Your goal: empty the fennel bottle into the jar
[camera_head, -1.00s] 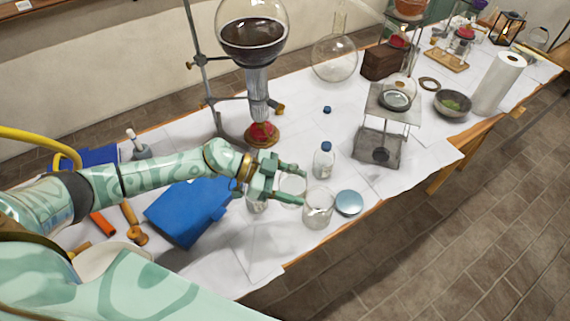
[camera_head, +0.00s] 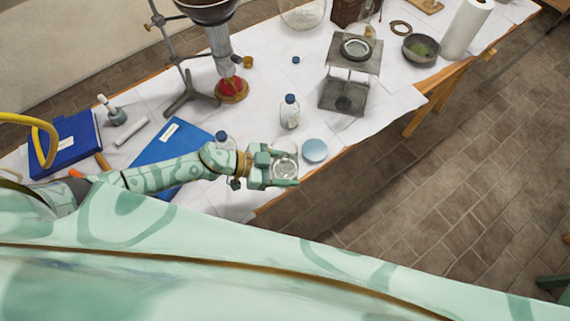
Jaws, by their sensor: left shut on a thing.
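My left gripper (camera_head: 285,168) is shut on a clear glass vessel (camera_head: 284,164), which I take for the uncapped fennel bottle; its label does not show. The gripper is near the table's front edge. The glass jar seen earlier in this spot is hidden or overlaps the held glass, so I cannot tell their outlines apart. A light-blue round lid (camera_head: 314,151) lies just right of the fingertips. A small blue cap (camera_head: 296,60) lies loose farther back. My right gripper is not in view.
A blue-capped bottle (camera_head: 290,112) stands behind the gripper. Another blue-capped bottle (camera_head: 222,139) is partly hidden by my arm. A blue folder (camera_head: 172,146) lies behind my arm.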

